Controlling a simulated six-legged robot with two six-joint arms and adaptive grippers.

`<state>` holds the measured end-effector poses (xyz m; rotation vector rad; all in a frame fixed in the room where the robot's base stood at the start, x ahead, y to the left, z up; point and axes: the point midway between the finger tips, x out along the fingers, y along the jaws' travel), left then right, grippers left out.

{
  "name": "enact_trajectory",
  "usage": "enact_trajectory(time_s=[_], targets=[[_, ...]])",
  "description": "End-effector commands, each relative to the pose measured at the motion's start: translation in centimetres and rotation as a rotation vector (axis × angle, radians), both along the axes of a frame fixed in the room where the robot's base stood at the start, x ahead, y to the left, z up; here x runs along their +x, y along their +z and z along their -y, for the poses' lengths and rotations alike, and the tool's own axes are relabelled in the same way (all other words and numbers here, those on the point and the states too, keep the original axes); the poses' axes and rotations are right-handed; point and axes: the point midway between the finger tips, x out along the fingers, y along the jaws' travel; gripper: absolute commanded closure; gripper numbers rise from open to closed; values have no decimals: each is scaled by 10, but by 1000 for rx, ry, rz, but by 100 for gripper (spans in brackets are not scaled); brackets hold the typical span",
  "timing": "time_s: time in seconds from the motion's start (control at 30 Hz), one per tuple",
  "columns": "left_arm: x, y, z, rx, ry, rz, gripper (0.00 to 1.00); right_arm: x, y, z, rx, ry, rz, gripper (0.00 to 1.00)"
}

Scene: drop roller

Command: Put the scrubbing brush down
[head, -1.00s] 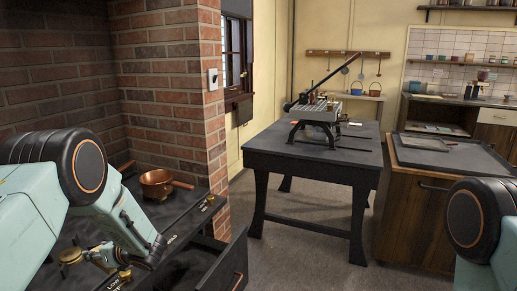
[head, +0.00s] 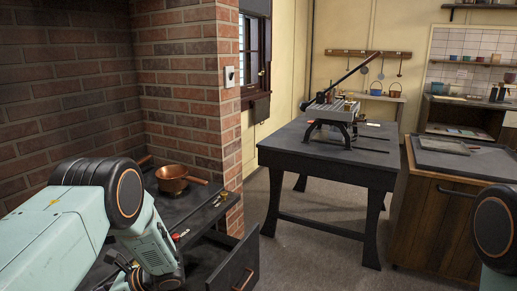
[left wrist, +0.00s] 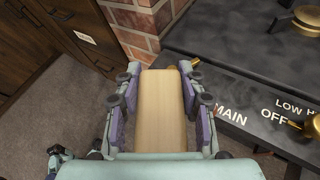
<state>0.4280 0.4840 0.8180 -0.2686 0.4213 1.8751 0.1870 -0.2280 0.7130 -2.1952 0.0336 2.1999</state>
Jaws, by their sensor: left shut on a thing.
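The scrubbing brush (left wrist: 163,115) shows in the left wrist view as a pale wooden block. My left gripper (left wrist: 162,84) is shut on it, with a finger along each long side. The bristles are not visible. The brush appears beside the front edge of the black stove (left wrist: 225,60), with floor showing to the left. I cannot tell how high it is held. In the head view the brush is hidden and my left arm covers part of the stove (head: 188,212). My right gripper is out of view.
A copper pan (head: 173,179) sits on the stove by the brick wall (head: 190,60). An open drawer (head: 238,265) juts out at the stove's front. A dark table (head: 300,152) holds a metal press (head: 332,112). A wooden cabinet (head: 440,210) stands right. Floor between is clear.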

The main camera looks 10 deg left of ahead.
Motion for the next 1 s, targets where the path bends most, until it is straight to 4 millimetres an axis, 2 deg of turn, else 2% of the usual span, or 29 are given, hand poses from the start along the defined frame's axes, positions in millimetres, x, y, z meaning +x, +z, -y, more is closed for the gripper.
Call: enact_trajectory(time_s=[0.2, 0.5, 0.77, 1.0], targets=[[-50, -19, 39, 3, 325, 0, 100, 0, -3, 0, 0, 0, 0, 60], [-94, -27, 110, 3, 811, 2, 100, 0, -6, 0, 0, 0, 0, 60], [-106, -18, 177, 3, 1279, 2, 100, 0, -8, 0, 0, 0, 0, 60], [-97, 5, 237, 3, 1771, 0, 100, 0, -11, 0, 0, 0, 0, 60]])
